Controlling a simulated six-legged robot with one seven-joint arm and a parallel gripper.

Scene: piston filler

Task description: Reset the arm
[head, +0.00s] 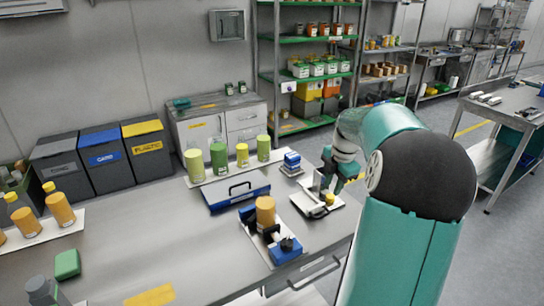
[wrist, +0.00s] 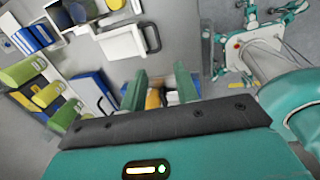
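My gripper (head: 333,184) hangs at the end of my teal arm, above the right part of the grey bench in the head view. In the wrist view my gripper (wrist: 161,88) shows two green fingers set well apart. Nothing is held between them; an orange thing (wrist: 153,99) shows in the gap, farther off. On the bench, a blue and black device (head: 287,249) with an orange container (head: 265,212) stands on a white plate, left of and nearer than my gripper. A small white and grey device with a yellow part (head: 329,199) is beneath my gripper, partly hidden by it.
A blue case (head: 239,190) lies mid-bench, before a row of green containers (head: 218,157). Orange bottles (head: 58,206) and a green block (head: 67,263) are at left. Bins (head: 103,157) and shelves (head: 310,68) stand behind. The front middle of the bench is mostly clear.

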